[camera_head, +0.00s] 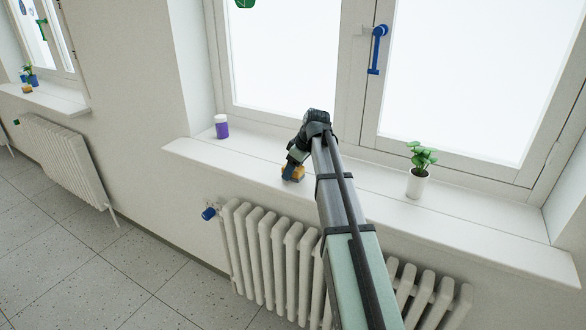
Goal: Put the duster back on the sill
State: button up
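A small orange-brown block (299,174), which looks like the duster, is at the front part of the near window sill (232,155). My gripper (292,168) reaches down over it from the right, and its dark end covers part of the block. A small blue patch shows at the block's left side. The fingers are too small and too hidden to tell whether they are shut on the block. I cannot tell whether the block rests on the sill or is held just above it.
A purple jar with a white lid (221,127) stands on the sill to the left. A potted plant (419,172) stands to the right. A white radiator (268,255) is below. A blue window handle (377,50) hangs above. Another sill (50,97) is at far left.

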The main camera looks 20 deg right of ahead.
jog(key=o, duration=0.3)
jog(key=v, duration=1.2)
jog(key=shift+r, duration=0.15)
